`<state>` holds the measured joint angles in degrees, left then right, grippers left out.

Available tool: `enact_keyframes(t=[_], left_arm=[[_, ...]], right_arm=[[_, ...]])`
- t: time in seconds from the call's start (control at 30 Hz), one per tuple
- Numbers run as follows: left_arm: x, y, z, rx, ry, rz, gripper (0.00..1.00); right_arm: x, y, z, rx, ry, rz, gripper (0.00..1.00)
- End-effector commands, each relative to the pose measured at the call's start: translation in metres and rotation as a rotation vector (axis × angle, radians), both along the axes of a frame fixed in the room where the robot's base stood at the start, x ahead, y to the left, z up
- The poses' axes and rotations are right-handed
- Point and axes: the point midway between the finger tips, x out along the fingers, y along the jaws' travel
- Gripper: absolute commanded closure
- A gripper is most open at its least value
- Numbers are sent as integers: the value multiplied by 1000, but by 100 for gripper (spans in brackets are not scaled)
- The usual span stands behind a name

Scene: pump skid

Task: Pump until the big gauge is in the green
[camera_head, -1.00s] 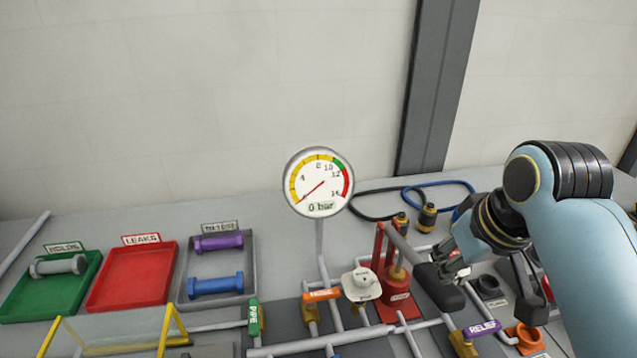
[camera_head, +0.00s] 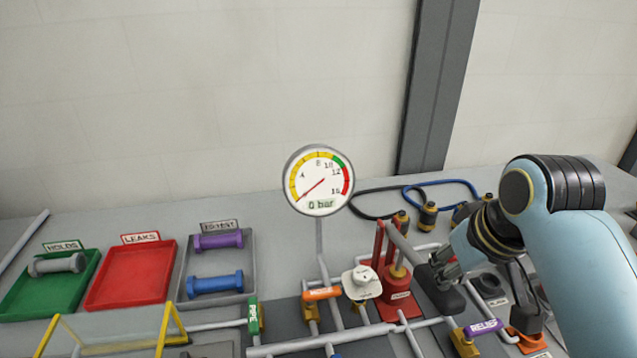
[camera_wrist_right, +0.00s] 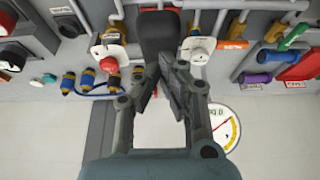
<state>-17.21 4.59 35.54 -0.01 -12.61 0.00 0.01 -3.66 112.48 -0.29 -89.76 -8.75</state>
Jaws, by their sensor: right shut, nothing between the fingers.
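The big round gauge (camera_head: 319,181) stands on a thin post in the middle of the head view. Its needle points to the lower left, and its display reads 0 bar. The red hand pump (camera_head: 397,303) stands right of the gauge, and its grey lever slopes down to the right to a black grip (camera_head: 440,290). My right gripper (camera_head: 446,272) is at the grip in the head view. In the right wrist view, the closed fingers (camera_wrist_right: 167,75) point at the black grip (camera_wrist_right: 160,32) with nothing between them; whether they touch it I cannot tell. My left gripper is not in view.
Valves with orange (camera_head: 322,294), green (camera_head: 254,317) and purple (camera_head: 483,328) handles sit on grey pipes around the pump. Green, red (camera_head: 132,277) and grey trays lie at the left, the green and grey ones holding dumbbell-shaped parts. Hoses lie behind the pump.

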Motion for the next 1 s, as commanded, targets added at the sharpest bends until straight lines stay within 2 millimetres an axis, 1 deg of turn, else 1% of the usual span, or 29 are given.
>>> enact_keyframes(t=[0.03, 0.1, 0.8, 1.0], left_arm=[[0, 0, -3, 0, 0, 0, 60], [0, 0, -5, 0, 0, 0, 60], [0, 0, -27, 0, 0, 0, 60], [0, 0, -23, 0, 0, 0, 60]], right_arm=[[-1, 0, -7, 0, 2, 0, 100], [-1, 0, -13, 0, 3, 0, 100], [-1, 0, -73, 0, 3, 0, 100], [-1, 0, -68, 0, 2, 0, 100]])
